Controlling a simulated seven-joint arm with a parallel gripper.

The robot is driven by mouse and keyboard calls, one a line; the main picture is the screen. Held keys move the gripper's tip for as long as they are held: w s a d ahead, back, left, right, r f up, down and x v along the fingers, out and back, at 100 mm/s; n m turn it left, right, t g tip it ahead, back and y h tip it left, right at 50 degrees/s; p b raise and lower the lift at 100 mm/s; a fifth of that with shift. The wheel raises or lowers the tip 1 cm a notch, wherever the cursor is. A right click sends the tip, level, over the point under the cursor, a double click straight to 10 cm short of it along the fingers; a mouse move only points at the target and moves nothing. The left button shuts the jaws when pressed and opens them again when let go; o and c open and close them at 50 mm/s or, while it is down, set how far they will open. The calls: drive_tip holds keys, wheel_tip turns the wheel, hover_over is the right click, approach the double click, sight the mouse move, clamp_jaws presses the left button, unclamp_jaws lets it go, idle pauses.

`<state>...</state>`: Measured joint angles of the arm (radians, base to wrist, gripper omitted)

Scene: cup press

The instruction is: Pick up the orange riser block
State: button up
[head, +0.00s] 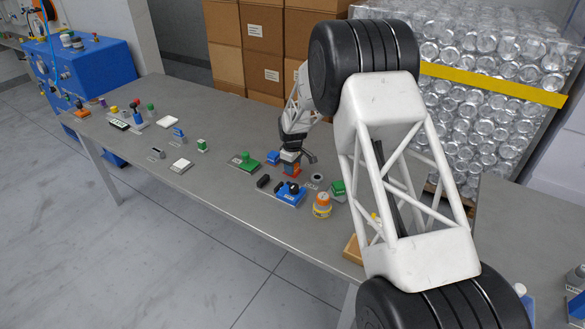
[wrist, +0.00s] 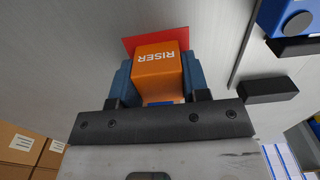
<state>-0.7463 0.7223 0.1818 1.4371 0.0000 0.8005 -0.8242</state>
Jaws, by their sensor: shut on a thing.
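The orange riser block (wrist: 158,75), with white "RISER" lettering, sits between the two blue fingers of my gripper (wrist: 157,84) in the wrist view. The fingers are shut on its two sides. A red flat square (wrist: 135,43) shows past the block in the wrist view. In the head view my gripper (head: 291,164) is low over the table, and the block there is small and partly hidden by the fingers. I cannot tell whether the block touches the red square.
On the grey table (head: 225,110), a blue fixture (head: 290,195) stands just in front of my gripper, and an orange-and-yellow cup-like item (head: 322,205) to its right. Cardboard boxes (head: 262,50) stand behind.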

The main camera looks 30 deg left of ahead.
drive_tip(key=shift+r, duration=0.15)
drive_tip(key=shift+r, duration=4.85)
